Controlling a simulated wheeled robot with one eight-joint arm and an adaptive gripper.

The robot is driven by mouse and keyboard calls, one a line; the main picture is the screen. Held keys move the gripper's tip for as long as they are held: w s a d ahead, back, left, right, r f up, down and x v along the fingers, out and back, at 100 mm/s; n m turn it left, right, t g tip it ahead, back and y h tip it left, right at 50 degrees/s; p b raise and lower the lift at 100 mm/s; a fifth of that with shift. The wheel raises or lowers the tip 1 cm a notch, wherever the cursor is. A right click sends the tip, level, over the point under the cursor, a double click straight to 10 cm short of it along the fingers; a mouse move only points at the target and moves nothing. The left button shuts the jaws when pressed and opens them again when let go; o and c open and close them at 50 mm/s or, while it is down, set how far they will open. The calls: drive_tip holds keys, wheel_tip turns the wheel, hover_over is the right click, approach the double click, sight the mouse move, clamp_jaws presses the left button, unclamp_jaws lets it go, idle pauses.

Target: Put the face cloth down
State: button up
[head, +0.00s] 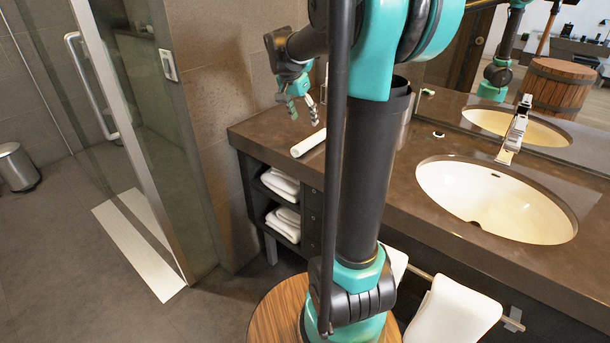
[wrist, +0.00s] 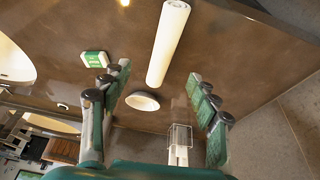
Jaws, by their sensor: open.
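The face cloth, a white roll, lies on the brown vanity counter near its left end in the head view (head: 308,143). In the wrist view the face cloth (wrist: 168,43) lies at the top centre, beyond my fingertips. My gripper (head: 303,108) is open and empty above the counter, close to the roll but apart from it. My arm hides part of the counter in the head view.
A small white oval dish (wrist: 142,101) and a green-and-white box (wrist: 95,59) sit on the counter. A sink basin (head: 497,199) with a tap (head: 514,130) is at right. Folded towels (head: 284,222) fill shelves below. A glass shower door (head: 125,110) stands at left.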

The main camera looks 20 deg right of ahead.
drive_tip(key=s+a+f+n+y, duration=0.1)
drive_tip(key=s+a+f+n, duration=0.1)
drive_tip(key=s+f, duration=0.4)
drive_tip(key=s+a+f+n+t+y, duration=0.1)
drive_tip(key=s+a+f+n, duration=0.2)
drive_tip(key=s, duration=0.8)
drive_tip(key=s+a+f+n+t+y, duration=0.1)
drive_tip(key=s+a+f+n, duration=0.1)
drive_tip(key=s+f+n, duration=0.4)
wheel_tip(320, 180, down, 5)
drive_tip(key=s, duration=0.2)
drive_tip(key=shift+s+a+y, duration=0.3)
drive_tip(key=shift+s+a, duration=0.05)
drive_tip(key=shift+d, duration=0.1)
